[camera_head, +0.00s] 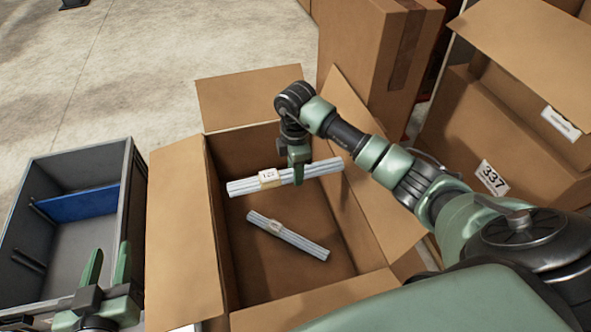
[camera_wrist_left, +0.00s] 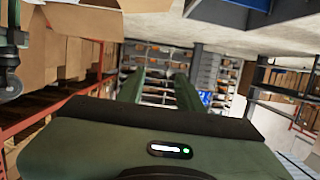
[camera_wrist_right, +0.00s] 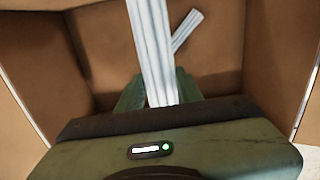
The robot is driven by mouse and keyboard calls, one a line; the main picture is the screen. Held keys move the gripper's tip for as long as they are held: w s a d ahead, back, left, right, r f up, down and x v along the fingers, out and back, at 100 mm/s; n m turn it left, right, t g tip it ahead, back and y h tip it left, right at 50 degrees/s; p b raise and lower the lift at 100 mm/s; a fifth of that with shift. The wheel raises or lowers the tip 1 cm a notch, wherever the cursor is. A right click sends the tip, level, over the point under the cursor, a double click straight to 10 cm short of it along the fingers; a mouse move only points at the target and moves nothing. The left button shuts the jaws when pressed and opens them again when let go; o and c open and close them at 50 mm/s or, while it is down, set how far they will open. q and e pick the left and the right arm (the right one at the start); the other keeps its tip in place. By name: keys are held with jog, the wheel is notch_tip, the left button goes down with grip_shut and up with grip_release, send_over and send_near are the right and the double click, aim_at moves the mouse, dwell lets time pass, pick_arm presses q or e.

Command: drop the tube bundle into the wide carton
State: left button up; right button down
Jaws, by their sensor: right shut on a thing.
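A tube bundle (camera_head: 315,170) of pale grey tubes with a white label band is held by my right gripper (camera_head: 298,170), which is shut on it above the open wide carton (camera_head: 184,240). The held bundle also shows between the fingers in the right wrist view (camera_wrist_right: 153,50). A second, similar tube bundle (camera_head: 300,240) lies inside the carton; part of it shows in the right wrist view (camera_wrist_right: 186,32).
A grey bin (camera_head: 95,160) with a blue divider (camera_head: 80,204) stands left of the carton. A tall closed carton (camera_head: 365,50) stands behind, and a carton labelled 337 (camera_head: 465,130) is at the right. The carton's flaps stand open around its mouth. Bare floor lies at the back left.

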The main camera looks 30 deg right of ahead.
pick_arm(q)
jog(key=shift+w+d+r+t, duration=0.15)
jog(key=shift+r+t, duration=0.2)
jog(key=shift+r, duration=0.2)
jog(key=shift+w+d+r+t, duration=0.1)
jog(key=shift+w+r+t, duration=0.05)
jog(key=shift+r+t, duration=0.3)
pick_arm(e)
jog(key=shift+f, duration=0.2)
jog(key=c, duration=0.9)
grip_release()
jog(key=shift+o, duration=0.2)
